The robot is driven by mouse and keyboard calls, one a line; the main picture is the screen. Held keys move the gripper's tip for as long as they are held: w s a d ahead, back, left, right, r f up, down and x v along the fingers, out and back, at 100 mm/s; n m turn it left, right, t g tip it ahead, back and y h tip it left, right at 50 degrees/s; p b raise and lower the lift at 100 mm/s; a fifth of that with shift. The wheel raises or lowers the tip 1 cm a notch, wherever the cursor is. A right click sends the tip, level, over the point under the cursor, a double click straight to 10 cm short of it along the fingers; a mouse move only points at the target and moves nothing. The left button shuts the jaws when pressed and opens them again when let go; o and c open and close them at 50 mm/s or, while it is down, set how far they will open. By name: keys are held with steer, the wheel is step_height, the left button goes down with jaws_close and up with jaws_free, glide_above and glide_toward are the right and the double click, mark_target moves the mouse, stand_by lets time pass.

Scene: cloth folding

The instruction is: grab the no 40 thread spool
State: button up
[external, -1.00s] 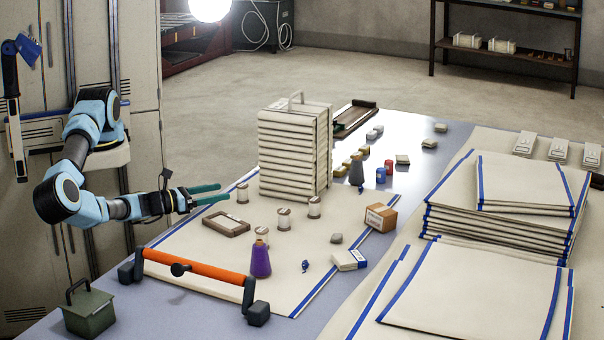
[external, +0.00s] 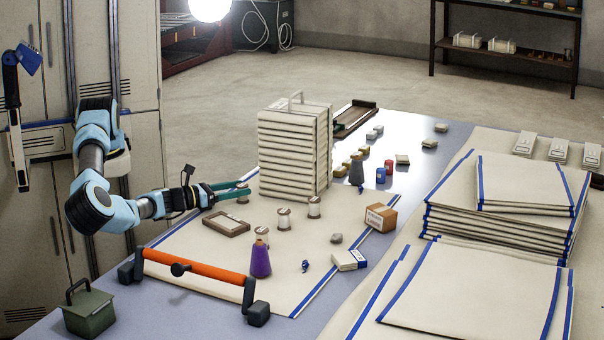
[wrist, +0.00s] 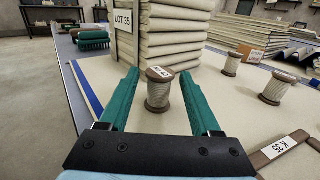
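A pale thread spool with brown wooden ends (wrist: 158,94) stands upright between the fingers of my gripper (wrist: 158,75) in the wrist view. Its top has a small white label that seems to read No 40. The green fingers are open, one on each side, with gaps to the spool. In the external view my gripper (external: 247,188) reaches from the left to this spool (external: 243,197), which the fingers partly hide. Two similar spools (external: 284,219) and (external: 314,207) stand farther right; they also show in the wrist view (wrist: 231,64) and (wrist: 277,90).
A tall stack of folded cloth (external: 292,150) labelled LOT 35 stands just behind the spool. A wooden frame (external: 226,223) lies in front of my gripper. A purple thread cone (external: 260,262) and an orange bar (external: 195,266) are nearer the camera. Cloth around the spool is clear.

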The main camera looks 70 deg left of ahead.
jaws_close()
stand_by(0.5)
